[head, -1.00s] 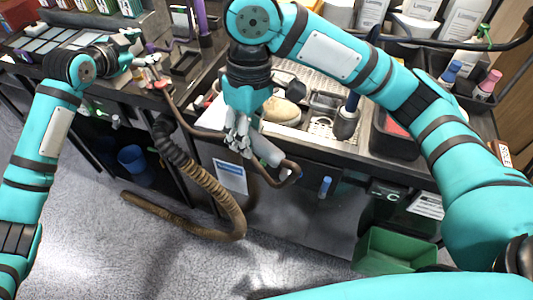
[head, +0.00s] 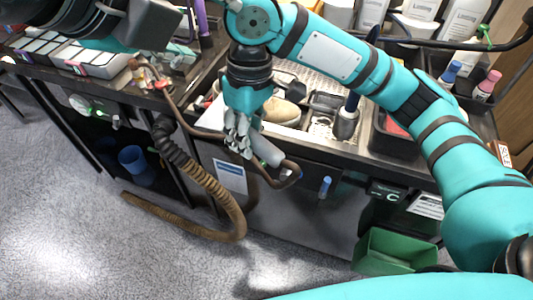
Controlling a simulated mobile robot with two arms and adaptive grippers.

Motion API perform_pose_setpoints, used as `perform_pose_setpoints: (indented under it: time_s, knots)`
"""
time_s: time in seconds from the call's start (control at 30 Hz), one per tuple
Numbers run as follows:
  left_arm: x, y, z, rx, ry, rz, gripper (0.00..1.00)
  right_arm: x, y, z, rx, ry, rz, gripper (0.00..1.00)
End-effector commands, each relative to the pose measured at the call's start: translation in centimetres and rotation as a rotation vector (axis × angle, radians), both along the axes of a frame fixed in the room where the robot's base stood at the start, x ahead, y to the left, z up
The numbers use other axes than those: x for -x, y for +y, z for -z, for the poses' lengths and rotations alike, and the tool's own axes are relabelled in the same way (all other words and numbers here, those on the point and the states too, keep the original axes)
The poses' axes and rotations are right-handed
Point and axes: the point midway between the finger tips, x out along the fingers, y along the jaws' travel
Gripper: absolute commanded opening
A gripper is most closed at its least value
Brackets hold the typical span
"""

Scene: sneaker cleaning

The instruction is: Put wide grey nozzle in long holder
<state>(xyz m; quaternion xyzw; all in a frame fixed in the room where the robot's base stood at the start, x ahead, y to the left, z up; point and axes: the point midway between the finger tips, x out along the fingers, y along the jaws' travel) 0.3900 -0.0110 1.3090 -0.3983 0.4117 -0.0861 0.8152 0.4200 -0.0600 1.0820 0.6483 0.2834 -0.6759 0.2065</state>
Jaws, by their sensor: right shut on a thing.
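My right gripper (head: 238,145) points down in front of the bench's front edge. It is shut on a grey tubular piece (head: 267,151), whose far end meets a thin brown hose (head: 285,180). I cannot tell whether this piece is the wide grey nozzle. My left arm (head: 150,22) is close to the camera at the upper left, and its fingers are not visible. I cannot pick out the long holder with certainty.
A tan sneaker (head: 282,111) lies on the bench behind my right gripper. A ribbed brown hose (head: 215,190) hangs down the front. A green bin (head: 392,252) stands at the lower right, and a blue bucket (head: 137,163) is under the bench. Floor at the lower left is clear.

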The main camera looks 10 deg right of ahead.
Motion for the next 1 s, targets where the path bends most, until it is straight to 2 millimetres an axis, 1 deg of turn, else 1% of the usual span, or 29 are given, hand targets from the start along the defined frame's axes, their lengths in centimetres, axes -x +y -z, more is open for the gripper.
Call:
perform_pose_setpoints:
  time_s: [0.03, 0.1, 0.2, 0.5, 0.63, 0.73, 0.8, 0.87, 1.0]
  knots:
    - [1.2, 0.4, 0.8, -0.069, -0.027, 0.008, 0.57, 0.0, 0.0, 0.0, -0.001, -0.001, 0.000, 0.00]
    - [2.6, 0.6, 2.4, -0.153, -0.035, 0.008, 0.57, 0.0, 0.0, 0.0, -0.001, -0.001, 0.000, 0.00]
    - [3.9, -0.2, 5.2, -0.209, 0.001, -0.009, 0.57, 0.0, 0.0, 0.0, -0.001, -0.001, 0.000, 0.00]
    - [6.9, -4.0, 11.7, -0.213, 0.136, -0.076, 0.57, 0.0, 0.0, 0.0, -0.001, -0.001, 0.000, 0.00]
    - [8.1, -5.0, 13.6, -0.211, 0.171, -0.101, 0.57, 0.0, 0.0, 0.0, -0.001, -0.001, 0.000, 0.00]
    - [8.4, -5.3, 14.4, -0.209, 0.183, -0.113, 0.57, 0.0, 0.0, 0.0, -0.001, -0.001, 0.000, 0.00]
    - [8.3, -5.5, 14.9, -0.208, 0.187, -0.117, 0.57, 0.0, 0.0, 0.0, -0.001, -0.001, 0.000, 0.00]
    - [7.9, -5.7, 15.4, -0.207, 0.188, -0.119, 0.57, 0.0, 0.0, 0.0, -0.001, -0.001, 0.000, 0.00]
    - [6.6, -6.2, 17.3, -0.207, 0.190, -0.121, 0.57, 0.0, 0.0, 0.0, -0.001, -0.001, 0.000, 0.00]
